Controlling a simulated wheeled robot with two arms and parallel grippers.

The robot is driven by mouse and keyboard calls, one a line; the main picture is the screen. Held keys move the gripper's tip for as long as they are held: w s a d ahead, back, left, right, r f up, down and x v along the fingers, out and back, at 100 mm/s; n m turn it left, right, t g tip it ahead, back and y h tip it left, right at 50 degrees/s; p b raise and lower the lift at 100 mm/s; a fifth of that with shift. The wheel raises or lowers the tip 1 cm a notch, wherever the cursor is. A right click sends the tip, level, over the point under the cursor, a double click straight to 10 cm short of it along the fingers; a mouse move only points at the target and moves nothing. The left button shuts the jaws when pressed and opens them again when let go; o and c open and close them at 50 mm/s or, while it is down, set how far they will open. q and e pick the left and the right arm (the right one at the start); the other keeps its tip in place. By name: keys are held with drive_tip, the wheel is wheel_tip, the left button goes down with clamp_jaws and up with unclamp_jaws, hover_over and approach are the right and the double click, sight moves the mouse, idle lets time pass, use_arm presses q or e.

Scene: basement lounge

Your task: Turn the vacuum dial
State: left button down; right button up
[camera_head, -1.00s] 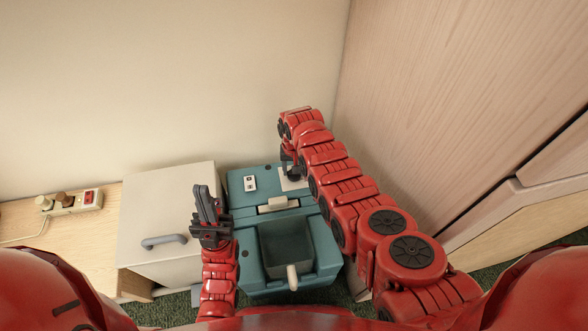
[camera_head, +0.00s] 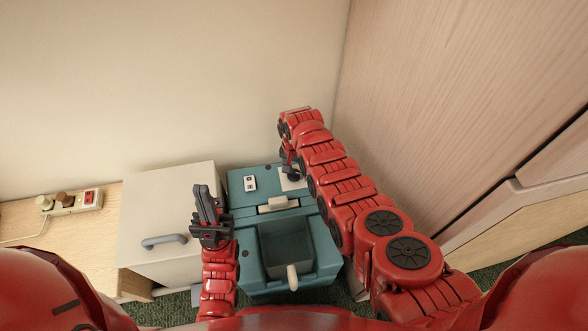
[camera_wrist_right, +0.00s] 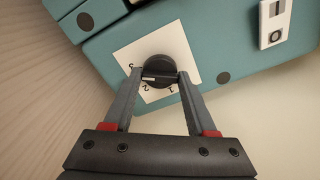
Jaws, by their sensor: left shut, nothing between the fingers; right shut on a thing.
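The teal vacuum machine (camera_head: 262,270) stands on the floor against the wall, with an open bin in front. Its round black dial (camera_wrist_right: 158,70) sits on a white plate (camera_wrist_right: 126,54) with the numbers 1, 2 and 3, seen in the right wrist view. A pale mark runs across the dial's near part; I cannot tell its exact setting. My right gripper (camera_wrist_right: 158,77) is shut on the dial, one finger on each side. In the head view, the right gripper (camera_head: 290,168) covers much of the plate. My left gripper (camera_head: 203,190) is shut and empty, left of the vacuum.
A beige cabinet (camera_head: 150,195) with a grey handle stands left of the vacuum. A power strip (camera_head: 68,203) with a red switch lies on a wooden surface at far left. A wooden panel (camera_head: 420,110) rises close on the right. The wall is behind.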

sight(294, 172)
drive_tip(key=o, duration=1.4)
drive_tip(key=shift+r+p, duration=0.3)
drive_tip(key=shift+r, duration=0.25)
wheel_tip(294, 172, up, 16)
drive_tip(key=p, duration=0.4)
drive_tip(key=shift+r, duration=0.15)
